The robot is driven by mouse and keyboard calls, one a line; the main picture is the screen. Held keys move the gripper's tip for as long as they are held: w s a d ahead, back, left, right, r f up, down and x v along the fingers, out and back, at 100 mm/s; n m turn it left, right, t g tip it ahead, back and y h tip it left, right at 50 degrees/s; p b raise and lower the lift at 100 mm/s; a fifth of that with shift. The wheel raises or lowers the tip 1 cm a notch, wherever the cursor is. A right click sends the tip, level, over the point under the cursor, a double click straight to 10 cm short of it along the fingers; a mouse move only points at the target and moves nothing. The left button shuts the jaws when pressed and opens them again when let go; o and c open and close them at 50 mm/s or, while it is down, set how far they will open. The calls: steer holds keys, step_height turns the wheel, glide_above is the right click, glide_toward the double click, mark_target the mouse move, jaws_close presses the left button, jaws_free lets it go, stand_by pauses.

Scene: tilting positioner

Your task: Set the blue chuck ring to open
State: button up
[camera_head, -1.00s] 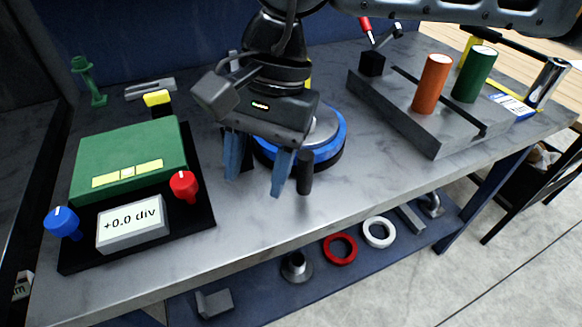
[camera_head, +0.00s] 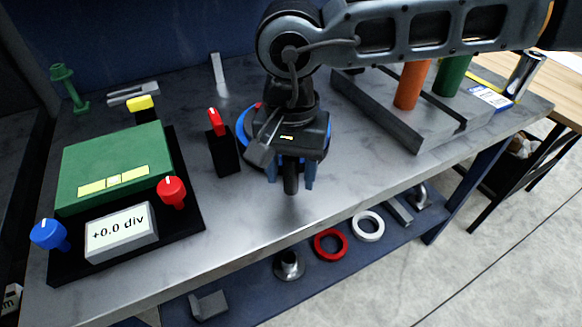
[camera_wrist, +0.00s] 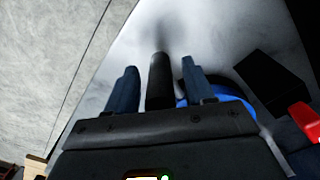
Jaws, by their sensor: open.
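The blue chuck ring (camera_head: 243,124) is mostly hidden behind my gripper in the head view; only its left edge shows. In the wrist view part of the blue ring (camera_wrist: 217,92) shows behind the right finger. A dark upright handle (camera_head: 290,178) stands at the ring's near side. My gripper (camera_head: 291,184) is open and points down, with its fingers on both sides of this handle. The wrist view shows the handle (camera_wrist: 160,82) between the two blue fingers (camera_wrist: 158,85), with gaps, closer to the left one. I cannot read any open mark on the ring.
A black block with a red lever (camera_head: 216,122) stands just left of the ring. A green box with dials (camera_head: 112,165) is at the left. A grey slotted block (camera_head: 400,118) with an orange cylinder (camera_head: 411,85) is at the right. The table front is clear.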

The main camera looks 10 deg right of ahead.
steer(key=shift+f, duration=0.1)
steer(key=shift+c, duration=0.4)
jaws_close()
